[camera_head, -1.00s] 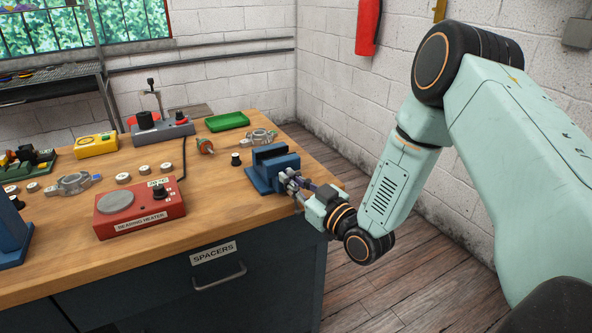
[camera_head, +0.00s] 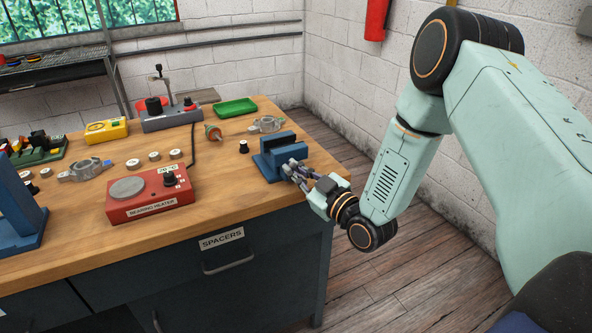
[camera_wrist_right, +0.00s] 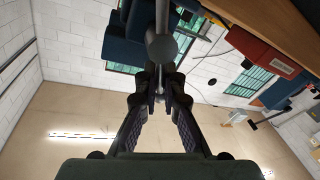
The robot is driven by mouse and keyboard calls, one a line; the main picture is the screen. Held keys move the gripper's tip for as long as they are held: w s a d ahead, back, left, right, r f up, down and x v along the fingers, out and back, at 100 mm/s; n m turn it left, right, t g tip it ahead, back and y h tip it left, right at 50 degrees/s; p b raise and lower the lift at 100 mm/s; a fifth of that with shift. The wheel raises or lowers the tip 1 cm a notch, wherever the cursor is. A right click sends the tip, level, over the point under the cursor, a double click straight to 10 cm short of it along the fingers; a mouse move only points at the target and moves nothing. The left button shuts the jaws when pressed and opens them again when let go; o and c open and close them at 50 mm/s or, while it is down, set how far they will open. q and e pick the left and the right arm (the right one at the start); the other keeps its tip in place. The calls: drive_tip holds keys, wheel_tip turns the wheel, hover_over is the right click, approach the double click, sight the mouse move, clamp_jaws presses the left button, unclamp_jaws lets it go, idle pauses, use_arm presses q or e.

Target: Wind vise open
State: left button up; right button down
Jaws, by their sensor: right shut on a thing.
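The blue vise (camera_head: 270,162) stands at the right front corner of the wooden bench, with a dark gap between its two upright jaws. My right gripper (camera_head: 290,170) is at the vise's front side, shut on its handle. In the right wrist view, the fingers (camera_wrist_right: 159,96) come together at the grey vise handle (camera_wrist_right: 162,47), which shows as a bar with a rounded end. The exact contact is partly hidden by the fingers. The vise's blue body also shows in the wrist view (camera_wrist_right: 122,45). My left gripper is not in view.
On the bench are a red bearing heater (camera_head: 150,194), a green tray (camera_head: 235,107), a yellow meter (camera_head: 106,131), a small black knob (camera_head: 243,146) and metal housings (camera_head: 266,124). A blue press-like stand (camera_head: 20,215) is at the left. Floor right of the bench is clear.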

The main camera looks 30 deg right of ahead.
drive_tip(key=c, duration=1.8)
unclamp_jaws()
drive_tip(key=shift+o, duration=0.2)
drive_tip(key=v, duration=1.2)
